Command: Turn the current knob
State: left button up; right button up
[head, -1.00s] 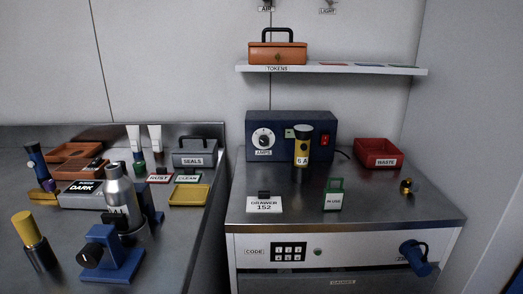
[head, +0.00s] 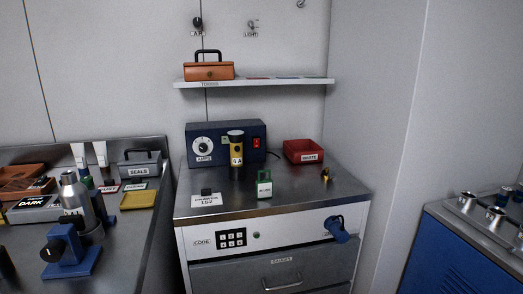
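The current knob (head: 203,144) is a round white dial labelled AMPS on the left front of a dark blue power unit (head: 255,128). The unit stands at the back of the metal-topped cabinet (head: 290,193). A yellow and black cylinder marked 5 A (head: 236,150) stands upright in front of the unit and hides part of its face. A red switch (head: 256,143) is on the unit's right side. Neither of my grippers shows in the head view.
A green tag holder (head: 264,184), a drawer 152 sign (head: 207,199) and a red waste bin (head: 303,151) are on the cabinet. A shelf (head: 285,81) hangs above. The left bench (head: 140,222) is crowded. A blue cabinet (head: 450,262) stands at right.

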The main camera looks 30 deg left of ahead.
aim_at(203, 147)
jog(key=z, duration=0.1)
jog(key=i, duration=0.7)
jog(key=u, duration=2.7)
